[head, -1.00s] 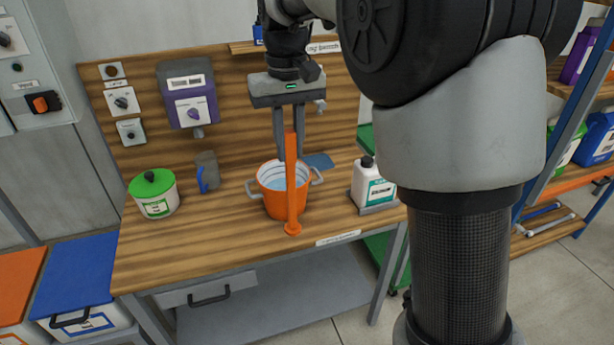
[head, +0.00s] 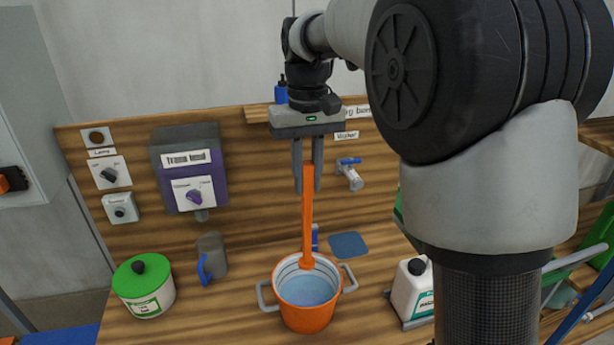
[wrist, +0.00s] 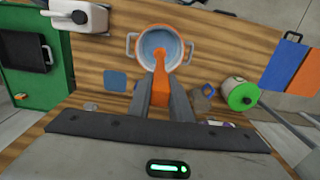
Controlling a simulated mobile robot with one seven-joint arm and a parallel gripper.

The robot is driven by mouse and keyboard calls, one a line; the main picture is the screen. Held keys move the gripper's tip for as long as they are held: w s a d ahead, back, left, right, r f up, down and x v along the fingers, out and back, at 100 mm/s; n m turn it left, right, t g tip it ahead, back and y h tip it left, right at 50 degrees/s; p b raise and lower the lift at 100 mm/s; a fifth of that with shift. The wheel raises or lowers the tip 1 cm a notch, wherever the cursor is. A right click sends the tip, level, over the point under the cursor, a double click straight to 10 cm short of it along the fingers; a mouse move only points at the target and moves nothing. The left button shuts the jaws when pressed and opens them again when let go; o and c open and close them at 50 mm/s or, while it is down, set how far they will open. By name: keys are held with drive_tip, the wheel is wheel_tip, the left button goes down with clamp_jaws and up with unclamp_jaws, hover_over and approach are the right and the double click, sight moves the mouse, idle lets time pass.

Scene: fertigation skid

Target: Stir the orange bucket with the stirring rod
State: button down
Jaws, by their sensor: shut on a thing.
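The orange bucket (head: 306,317) stands on the wooden bench with its two grey handles out to the sides and pale blue liquid inside. It also shows in the wrist view (wrist: 175,29). My gripper (head: 307,185) is shut on the upper end of the orange stirring rod (head: 307,220). The rod hangs upright, its wider foot over the bucket's back part in the head view. I cannot tell whether the foot is above the rim or just inside it. In the wrist view the rod (wrist: 159,75) runs from between the fingers toward the bucket opening.
A green-lidded pot (head: 143,288) and a grey jug with a blue handle (head: 212,257) stand left of the bucket. A white bottle (head: 410,290) stands to the right. A blue mat (head: 348,245) lies behind. A purple-and-grey box (head: 188,170) and a tap (head: 349,175) are on the back panel.

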sight(307, 194)
drive_tip(key=shift+w+f, duration=0.1)
wheel_tip(307, 194, down, 4)
drive_tip(key=b, duration=0.4)
drive_tip(key=shift+f+b, duration=0.25)
drive_tip(key=shift+b, duration=0.05)
drive_tip(key=shift+f+b, duration=4.15)
drive_tip(key=shift+f, duration=2.8)
